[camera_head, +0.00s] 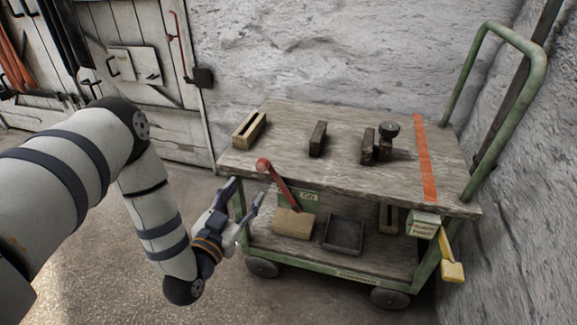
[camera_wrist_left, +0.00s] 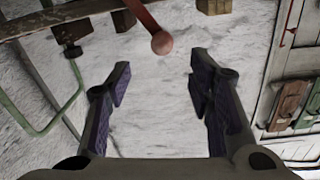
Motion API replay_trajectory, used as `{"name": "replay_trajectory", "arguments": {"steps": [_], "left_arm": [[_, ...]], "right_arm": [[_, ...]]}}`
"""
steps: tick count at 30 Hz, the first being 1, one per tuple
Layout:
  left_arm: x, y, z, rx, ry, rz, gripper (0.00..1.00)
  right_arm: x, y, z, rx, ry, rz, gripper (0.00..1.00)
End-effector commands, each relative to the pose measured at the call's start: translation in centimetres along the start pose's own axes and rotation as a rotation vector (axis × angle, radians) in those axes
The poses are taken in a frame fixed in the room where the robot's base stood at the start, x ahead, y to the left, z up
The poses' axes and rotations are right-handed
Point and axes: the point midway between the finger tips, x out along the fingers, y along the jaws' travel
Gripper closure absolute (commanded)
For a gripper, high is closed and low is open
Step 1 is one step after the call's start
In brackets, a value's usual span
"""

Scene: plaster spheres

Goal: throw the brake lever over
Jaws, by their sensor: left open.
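A red lever (camera_head: 280,185) with a round red knob (camera_head: 263,164) rises from a green labelled box (camera_head: 308,197) at the cart's front. It leans up and to the left, with its knob at the front edge of the tabletop. My left gripper (camera_head: 244,192) is open and empty, just left of the lever and below its knob. In the left wrist view the knob (camera_wrist_left: 162,43) shows ahead of the gap between the open fingers (camera_wrist_left: 158,78), apart from both. My right gripper is not in view.
The cart's wooden top (camera_head: 350,160) holds several blocks and a dark knob (camera_head: 389,130). A grey tray (camera_head: 344,235) and a tan block (camera_head: 294,222) are on the lower shelf. A yellow pedal-like part (camera_head: 452,268) hangs at right. The floor on the left is clear.

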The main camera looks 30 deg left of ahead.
Motion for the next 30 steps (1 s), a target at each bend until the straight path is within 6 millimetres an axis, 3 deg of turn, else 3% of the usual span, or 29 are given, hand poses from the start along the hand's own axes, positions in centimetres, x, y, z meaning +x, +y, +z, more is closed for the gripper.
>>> {"name": "replay_trajectory", "arguments": {"steps": [15,19,26,27,30], "left_arm": [[10.7,0.0,0.1,0.001,0.002,0.0,0.52],[11.8,0.0,0.0,-0.001,0.001,0.0,0.52],[12.0,0.0,-0.1,-0.001,0.0,0.0,0.52],[12.0,0.0,-0.1,-0.001,0.0,0.0,0.54],[12.0,0.0,-0.1,-0.001,0.0,0.001,0.77]], "right_arm": [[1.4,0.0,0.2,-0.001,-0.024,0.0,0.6],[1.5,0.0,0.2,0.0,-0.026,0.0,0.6],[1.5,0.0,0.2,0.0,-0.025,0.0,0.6],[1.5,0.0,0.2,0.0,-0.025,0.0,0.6],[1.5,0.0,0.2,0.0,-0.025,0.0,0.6]]}}
